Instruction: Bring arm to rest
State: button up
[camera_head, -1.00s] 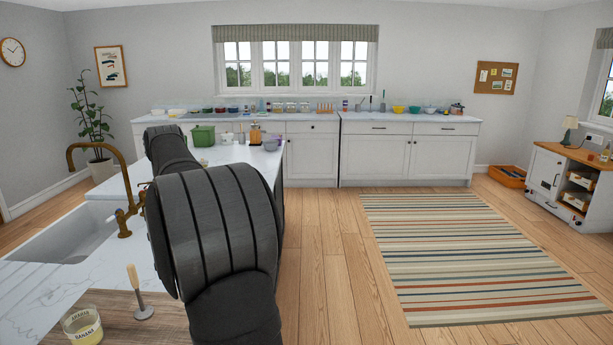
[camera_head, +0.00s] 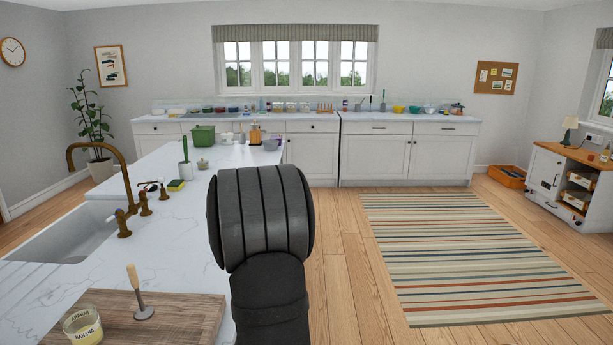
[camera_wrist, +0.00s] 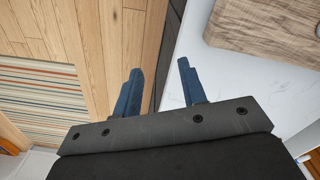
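My gripper (camera_wrist: 158,88) shows in the wrist view with its two blue fingers apart and nothing between them. It hangs over the edge of the white marble counter (camera_wrist: 225,72), with the wooden floor on the left of that edge. In the head view my dark arm stands in front of the counter's right edge, and the gripper itself is hidden there.
A wooden board (camera_head: 185,318) lies at the counter's front with a banana-labelled jar (camera_head: 83,326) and a wooden-handled tool (camera_head: 138,292). A sink (camera_head: 65,235) with a brass tap (camera_head: 124,180) is at left. A striped rug (camera_head: 470,255) lies on the open floor.

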jog(key=s+d+f+m, duration=0.1)
jog(key=d+f+m, duration=0.6)
jog(key=d+f, duration=0.8)
jog(key=s+f+n, duration=0.2)
jog(key=s+f, duration=0.4)
jog(key=f, duration=0.5)
jog(key=shift+a+f, duration=0.25)
jog(key=shift+a, duration=0.2)
